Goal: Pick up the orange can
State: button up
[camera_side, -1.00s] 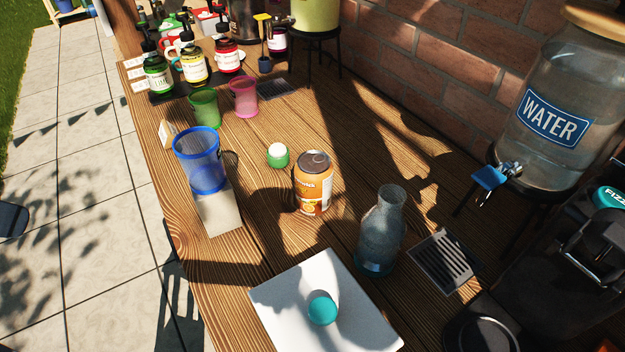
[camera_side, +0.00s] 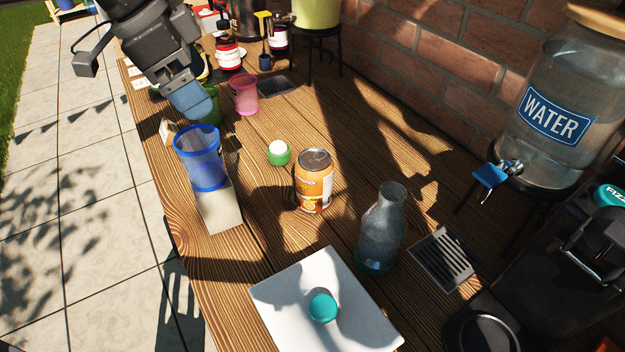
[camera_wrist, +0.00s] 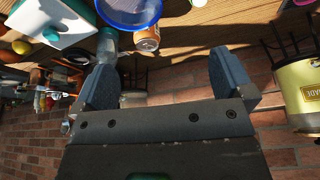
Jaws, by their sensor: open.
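The orange can (camera_side: 314,181) stands upright near the middle of the wooden table in the side view, its silver top showing. In the wrist view the orange can (camera_wrist: 147,39) is small, near the top, beyond my fingers. My gripper (camera_side: 196,104) is at the upper left in the side view, above the green cup and behind the blue cup, well apart from the can. In the wrist view my gripper (camera_wrist: 162,80) has its two blue fingers spread wide with nothing between them held.
A blue cup (camera_side: 199,158) stands on a pale block left of the can. A small green pot (camera_side: 278,153) with a white ball is behind the can. A glass carafe (camera_side: 382,230) is to its right. A pink cup (camera_side: 244,95) stands farther back.

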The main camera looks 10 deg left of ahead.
aim_at(308, 157)
jog(key=w+d+f+m, duration=0.1)
jog(key=d+f, duration=0.3)
jog(key=w+d+f+m+g, duration=0.1)
jog(key=w+d+f, duration=0.1)
jog(key=d+f, duration=0.2)
jog(key=w+d+f+m, duration=0.1)
jog(key=d+f+m, duration=0.1)
jog(key=d+f, duration=0.2)
jog(key=shift+w+d+f+g+h, duration=0.3)
jog(key=shift+d+f+h, duration=0.1)
jog(key=shift+d, duration=0.25)
jog(key=shift+s+x, duration=0.15)
jog(key=shift+x, duration=1.15)
jog(key=shift+s+x, duration=0.15)
jog(key=shift+x, duration=1.15)
jog(key=shift+d, duration=0.2)
jog(key=shift+c, duration=0.3)
jog(key=c, duration=1)
jog(key=shift+r, duration=0.15)
jog(key=shift+c, duration=0.8)
